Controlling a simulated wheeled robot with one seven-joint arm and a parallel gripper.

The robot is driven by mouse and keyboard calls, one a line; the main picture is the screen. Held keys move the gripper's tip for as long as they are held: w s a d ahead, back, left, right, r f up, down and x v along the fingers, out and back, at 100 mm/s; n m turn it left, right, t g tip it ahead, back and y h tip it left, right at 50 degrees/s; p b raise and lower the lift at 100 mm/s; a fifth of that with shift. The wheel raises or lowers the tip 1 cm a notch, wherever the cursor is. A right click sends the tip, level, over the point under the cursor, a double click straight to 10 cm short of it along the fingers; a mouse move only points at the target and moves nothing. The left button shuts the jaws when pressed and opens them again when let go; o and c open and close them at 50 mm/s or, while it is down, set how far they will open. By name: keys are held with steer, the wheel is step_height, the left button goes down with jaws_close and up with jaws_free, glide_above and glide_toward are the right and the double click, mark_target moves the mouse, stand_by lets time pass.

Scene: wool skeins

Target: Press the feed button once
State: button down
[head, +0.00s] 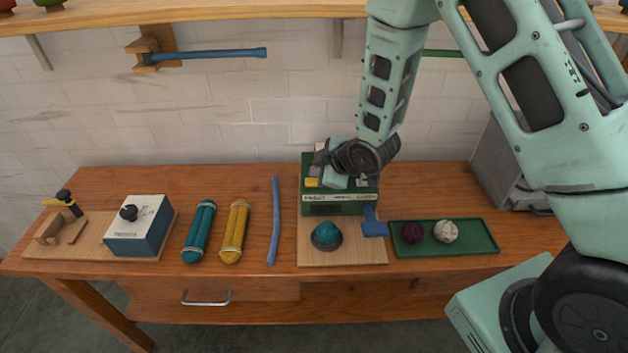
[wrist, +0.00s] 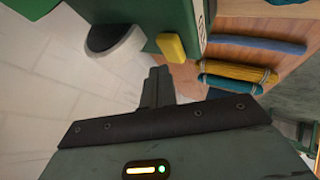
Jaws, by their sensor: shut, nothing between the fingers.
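A green machine (head: 340,207) with a pale label strip stands on a wooden board at the back of the table. A yellow block-like part (head: 312,182), possibly the feed button, shows at its upper left; no marking on it is readable. My gripper (head: 322,158) is over the top of the machine, and my wrist hides part of it. In the wrist view my gripper (wrist: 158,74) is shut and empty, its tips close to the yellow part (wrist: 171,47) on the green machine (wrist: 181,22). I cannot tell whether they touch.
A teal ball (head: 326,234) sits in a dark cup before the machine, beside a blue paddle (head: 374,226). A green tray (head: 470,238) with two balls is at right. A blue rod (head: 274,220), skeins (head: 234,231) and a knobbed box (head: 139,226) are left. A shelf (head: 230,12) runs above.

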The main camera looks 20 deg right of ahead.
steer(key=shift+f, duration=0.15)
steer(key=shift+f+b, duration=0.3)
steer(key=shift+b, duration=0.15)
steer(key=shift+f+b, duration=0.6)
stand_by(0.6)
steer(key=shift+r, duration=0.1)
steer(key=shift+r+p, duration=0.65)
steer(key=shift+r, duration=0.35)
steer(key=shift+r+p, duration=1.75)
steer(key=shift+r, duration=0.8)
steer(key=shift+f, duration=0.1)
